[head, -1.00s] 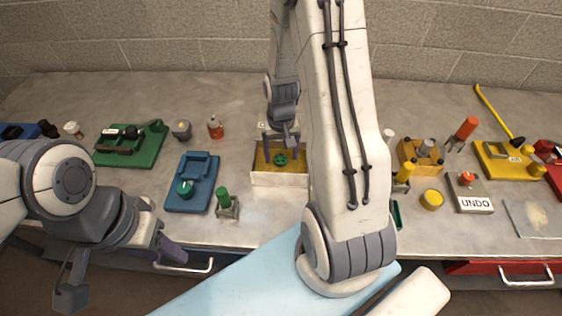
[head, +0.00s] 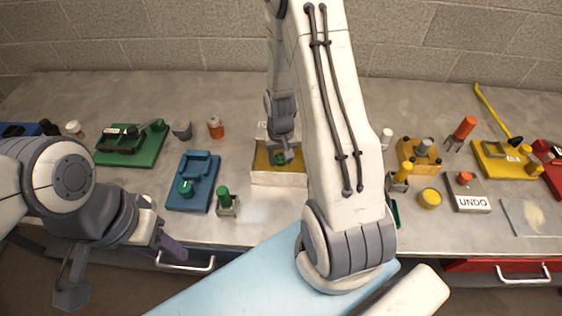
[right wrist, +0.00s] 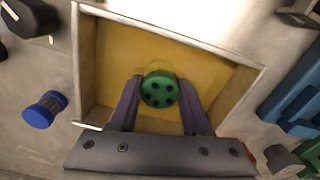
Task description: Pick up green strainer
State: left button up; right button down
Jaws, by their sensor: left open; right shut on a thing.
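The green strainer (right wrist: 159,89) is a round green disc with dark holes. In the right wrist view it sits between the two purple fingers of my right gripper (right wrist: 159,97), which is shut on it. They are over the yellow floor of a light-walled box (right wrist: 215,68). In the head view the strainer (head: 281,160) shows only partly beneath my right gripper (head: 280,157), inside the box (head: 278,180). Whether it touches the box floor is unclear. My left gripper (head: 120,266) is open and empty at the lower left, in front of the table edge.
A blue fixture (head: 196,170) and a small green-topped part (head: 224,200) stand left of the box. A green fixture (head: 130,148) is farther left. Yellow parts and an UNDO block (head: 468,200) are at right. My right arm hides the table's middle.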

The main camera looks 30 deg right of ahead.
jog(key=shift+r, duration=0.15)
jog(key=shift+r, duration=0.25)
jog(key=r, duration=0.2)
jog(key=r+b, duration=0.1)
jog(key=shift+s+d+r, duration=0.1)
jog(key=shift+s+r, duration=0.3)
jog(key=s+r+b, duration=0.3)
jog(key=s+r, duration=0.3)
jog(key=s, duration=0.5)
jog(key=shift+d+r+b, duration=0.2)
jog(key=shift+d+b, duration=0.1)
jog(key=shift+d, duration=0.15)
